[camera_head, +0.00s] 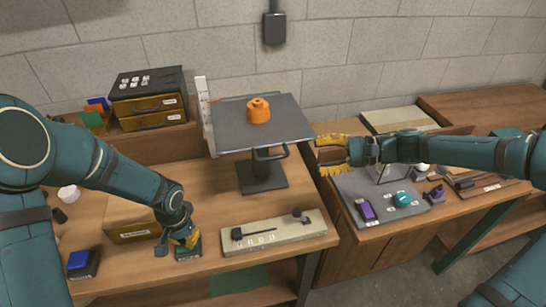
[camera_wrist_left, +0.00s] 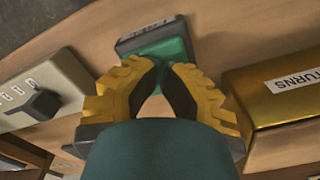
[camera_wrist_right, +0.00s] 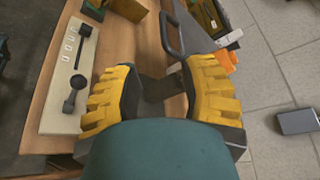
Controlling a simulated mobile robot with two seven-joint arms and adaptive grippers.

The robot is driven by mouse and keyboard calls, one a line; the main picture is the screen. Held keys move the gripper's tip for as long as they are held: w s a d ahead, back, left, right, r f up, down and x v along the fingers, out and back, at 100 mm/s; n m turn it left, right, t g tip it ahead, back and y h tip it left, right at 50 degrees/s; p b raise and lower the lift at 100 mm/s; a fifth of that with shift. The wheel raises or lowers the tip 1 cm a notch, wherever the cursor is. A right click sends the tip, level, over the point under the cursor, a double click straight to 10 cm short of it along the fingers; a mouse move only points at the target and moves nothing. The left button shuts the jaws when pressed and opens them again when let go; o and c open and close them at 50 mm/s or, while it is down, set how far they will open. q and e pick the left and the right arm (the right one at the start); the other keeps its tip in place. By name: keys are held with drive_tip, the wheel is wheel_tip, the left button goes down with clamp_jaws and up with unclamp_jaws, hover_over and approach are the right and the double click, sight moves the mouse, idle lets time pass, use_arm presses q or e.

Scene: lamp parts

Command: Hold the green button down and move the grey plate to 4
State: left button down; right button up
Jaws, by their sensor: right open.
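The grey plate (camera_head: 240,120) sits level on a dark post and base, with a black handle (camera_head: 270,153) under its right front edge. The handle also shows in the right wrist view (camera_wrist_right: 171,35). An orange knobbed piece (camera_head: 259,111) rests on the plate. The green button (camera_wrist_left: 165,50) lies on a dark block on the table. My left gripper (camera_head: 187,238) is shut and empty, with its tips at the button; I cannot tell how far it is pressed. My right gripper (camera_head: 333,156) is open and empty, right of the handle and apart from it.
A white marked strip (camera_head: 203,112) stands left of the plate; its marks are unreadable. A pale slider panel (camera_head: 274,234) lies in front. A brass box (camera_head: 132,228) stands left of my left gripper. A grey mat (camera_head: 370,205) with small parts lies at the right.

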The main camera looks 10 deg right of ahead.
sight(279, 158)
drive_tip(key=shift+n, duration=0.3)
drive_tip(key=x, duration=0.8)
drive_tip(key=r+x, duration=0.1)
drive_tip(key=x, duration=0.2)
drive_tip(key=shift+a+f, duration=0.1)
drive_tip(key=shift+a, duration=0.4)
clamp_jaws()
